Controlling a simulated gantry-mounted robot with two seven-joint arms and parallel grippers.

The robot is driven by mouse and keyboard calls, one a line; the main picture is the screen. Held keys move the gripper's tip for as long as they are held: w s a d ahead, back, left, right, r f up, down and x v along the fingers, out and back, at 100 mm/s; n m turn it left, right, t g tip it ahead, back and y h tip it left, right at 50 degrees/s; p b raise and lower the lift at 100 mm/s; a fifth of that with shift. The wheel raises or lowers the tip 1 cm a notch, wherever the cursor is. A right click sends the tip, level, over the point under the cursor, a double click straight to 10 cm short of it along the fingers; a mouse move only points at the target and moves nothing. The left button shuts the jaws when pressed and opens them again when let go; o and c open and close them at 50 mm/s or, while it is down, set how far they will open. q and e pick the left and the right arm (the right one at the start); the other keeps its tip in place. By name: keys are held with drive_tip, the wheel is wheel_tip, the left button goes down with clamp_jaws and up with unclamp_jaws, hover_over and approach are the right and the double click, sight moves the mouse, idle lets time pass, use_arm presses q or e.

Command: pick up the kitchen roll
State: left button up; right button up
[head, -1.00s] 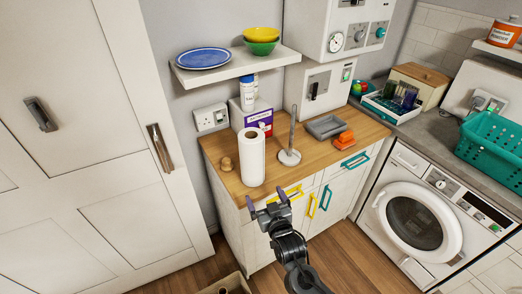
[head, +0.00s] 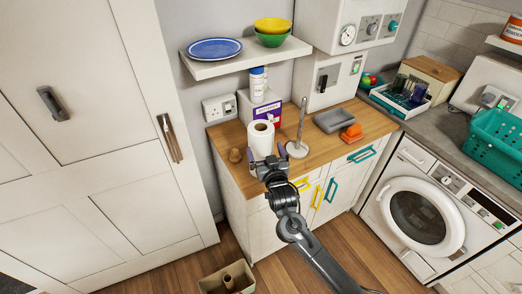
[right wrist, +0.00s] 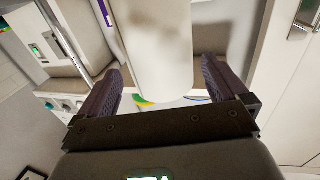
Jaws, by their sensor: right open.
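The white kitchen roll (head: 261,136) stands upright on the wooden counter, near its front left. My right gripper (head: 267,154) is open at the roll's near side and hides its lower part. In the right wrist view the roll (right wrist: 155,50) reaches in between the two dark fingers (right wrist: 161,80), with a gap visible on each side. Whether the fingertips pass fully around it is unclear. My left gripper is not in view.
A paper-towel stand (head: 298,145) with an upright rod is right of the roll. Behind is a purple-white box (head: 262,108); a shelf (head: 240,60) with a blue plate and bowls overhangs. A grey tray (head: 333,121) lies right.

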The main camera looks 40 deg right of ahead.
drive_tip(key=shift+p+x, duration=0.45)
drive_tip(key=shift+x, duration=1.95)
drive_tip(key=shift+f, duration=0.15)
drive_tip(key=shift+c, duration=0.5)
drive_tip(key=c, duration=1)
